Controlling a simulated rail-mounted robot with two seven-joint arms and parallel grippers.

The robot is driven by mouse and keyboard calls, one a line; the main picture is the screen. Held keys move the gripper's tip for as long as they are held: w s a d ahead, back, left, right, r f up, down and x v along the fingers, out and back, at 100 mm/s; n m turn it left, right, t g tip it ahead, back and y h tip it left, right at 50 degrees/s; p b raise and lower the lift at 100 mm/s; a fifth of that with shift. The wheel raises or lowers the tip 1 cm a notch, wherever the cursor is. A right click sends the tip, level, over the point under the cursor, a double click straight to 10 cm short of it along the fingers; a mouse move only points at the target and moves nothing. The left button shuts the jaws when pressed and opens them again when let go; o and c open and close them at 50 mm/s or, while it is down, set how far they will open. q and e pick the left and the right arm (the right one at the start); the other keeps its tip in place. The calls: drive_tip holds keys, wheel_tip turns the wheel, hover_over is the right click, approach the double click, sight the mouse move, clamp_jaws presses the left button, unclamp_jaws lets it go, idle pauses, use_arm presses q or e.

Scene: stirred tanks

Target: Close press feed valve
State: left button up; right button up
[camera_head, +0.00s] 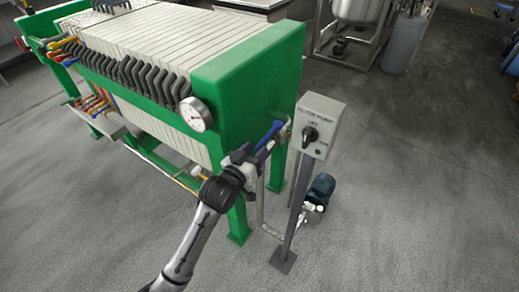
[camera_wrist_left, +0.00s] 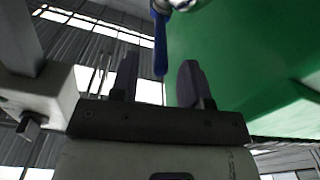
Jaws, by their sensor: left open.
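The press feed valve has a blue lever handle (camera_head: 270,134) at the end of the green filter press, beside the grey control box. In the left wrist view the blue handle (camera_wrist_left: 160,45) hangs down from a silvery valve part (camera_wrist_left: 181,4) at the top. My left gripper (camera_head: 257,152) is at the handle in the head view. In the left wrist view the left gripper (camera_wrist_left: 159,70) is open, with its dark fingers apart and the handle's lower end appearing between them; contact cannot be told. My right gripper is not in view.
The green press end plate (camera_head: 245,85) stands close to the gripper. A grey control box (camera_head: 319,125) with a black knob stands on a post just right of the valve. A dark teal motor (camera_head: 321,188) sits low behind the post.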

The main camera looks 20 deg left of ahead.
sight(267, 137)
use_arm(q)
drive_tip(key=shift+w+d+b, duration=0.2)
drive_tip(key=shift+w+b, duration=0.1)
drive_tip(key=shift+w, duration=1)
clamp_jaws()
